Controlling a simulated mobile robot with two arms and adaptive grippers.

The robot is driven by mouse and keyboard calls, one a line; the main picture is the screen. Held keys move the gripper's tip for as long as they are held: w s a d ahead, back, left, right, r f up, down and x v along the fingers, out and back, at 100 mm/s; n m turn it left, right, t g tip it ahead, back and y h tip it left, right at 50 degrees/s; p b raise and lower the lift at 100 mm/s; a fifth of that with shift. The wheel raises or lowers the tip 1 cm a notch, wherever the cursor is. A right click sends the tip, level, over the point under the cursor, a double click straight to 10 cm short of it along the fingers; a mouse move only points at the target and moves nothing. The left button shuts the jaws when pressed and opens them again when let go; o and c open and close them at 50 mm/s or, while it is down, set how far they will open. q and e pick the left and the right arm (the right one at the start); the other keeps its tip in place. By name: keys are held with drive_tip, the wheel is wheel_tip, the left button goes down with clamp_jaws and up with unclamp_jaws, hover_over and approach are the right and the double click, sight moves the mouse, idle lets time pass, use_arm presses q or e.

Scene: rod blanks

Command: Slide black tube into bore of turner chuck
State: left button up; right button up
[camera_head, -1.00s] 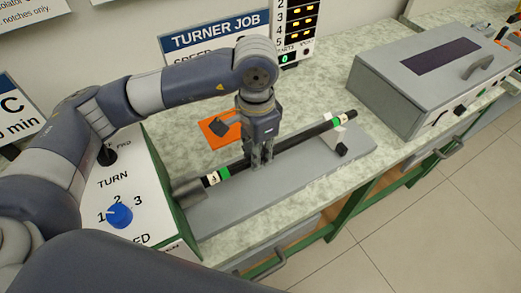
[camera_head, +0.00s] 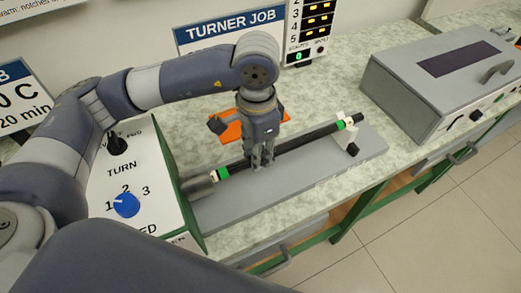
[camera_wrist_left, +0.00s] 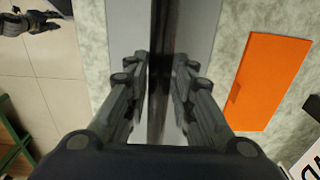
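The black tube (camera_head: 300,140) has green and white bands near both ends. It lies along the grey base plate, and its left end is at the mouth of the grey chuck (camera_head: 198,186); I cannot tell how far inside it is. Its right end passes over a small white support (camera_head: 340,137). The left wrist view shows the tube (camera_wrist_left: 159,70) running between the fingers (camera_wrist_left: 160,85). My right gripper (camera_wrist_left: 35,22) appears over the floor in the wrist view; its fingers are unclear.
The green-and-white turner housing (camera_head: 135,190) with a blue knob (camera_head: 126,204) stands at left. An orange sheet (camera_head: 232,130) lies behind my left gripper. A grey lidded box (camera_head: 430,90) stands at right. The green-edged bench front borders open floor.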

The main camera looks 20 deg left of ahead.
use_arm(q)
drive_tip(key=shift+o, duration=1.2)
drive_tip(key=shift+r, duration=0.1)
wheel_tip(320, 180, up, 12)
